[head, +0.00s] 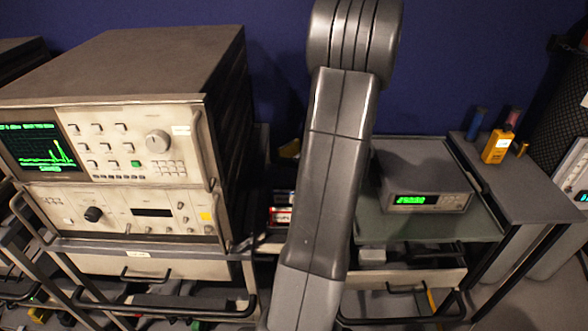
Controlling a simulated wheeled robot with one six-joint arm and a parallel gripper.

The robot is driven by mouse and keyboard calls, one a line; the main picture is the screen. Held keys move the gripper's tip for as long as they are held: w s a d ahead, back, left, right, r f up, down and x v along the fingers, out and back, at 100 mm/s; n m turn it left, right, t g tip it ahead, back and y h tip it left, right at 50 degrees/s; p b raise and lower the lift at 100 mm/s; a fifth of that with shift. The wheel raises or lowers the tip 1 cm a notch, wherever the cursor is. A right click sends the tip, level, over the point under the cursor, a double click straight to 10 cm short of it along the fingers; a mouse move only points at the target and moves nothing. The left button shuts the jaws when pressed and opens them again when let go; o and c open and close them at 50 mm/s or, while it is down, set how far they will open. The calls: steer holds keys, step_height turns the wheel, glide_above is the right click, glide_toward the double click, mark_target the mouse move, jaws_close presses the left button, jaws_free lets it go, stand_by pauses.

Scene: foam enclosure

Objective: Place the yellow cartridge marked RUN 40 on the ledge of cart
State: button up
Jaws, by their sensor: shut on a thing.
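My gripper is out of the picture; only my grey arm shows, running down the middle of the head view and off the bottom edge. What the gripper holds cannot be seen. A yellow block with a pale label and a dark top (498,146) stands on the grey side surface (510,190) at the right; its marking is too small to read. A cart (250,303) at the left carries stacked instruments. Another cart (410,228) with a green top stands right of my arm. I cannot tell which edge is the ledge.
A large beige instrument with a green screen (45,150) fills the left cart. A grey box with a green display (425,185) sits on the green top. Blue (476,124) and pink (513,117) cylinders stand near the yellow block. The front of the side surface is clear.

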steer(key=shift+f, duration=2)
steer(key=o, duration=1.1)
steer(key=shift+c, duration=0.2)
steer(key=shift+s, duration=0.1)
steer(key=v, duration=1.2)
steer(key=x, duration=1.2)
steer(key=shift+a, duration=0.2)
steer(key=r, duration=0.5)
steer(key=shift+d+r, duration=0.1)
steer(key=shift+d, duration=0.1)
steer(key=shift+r, duration=0.1)
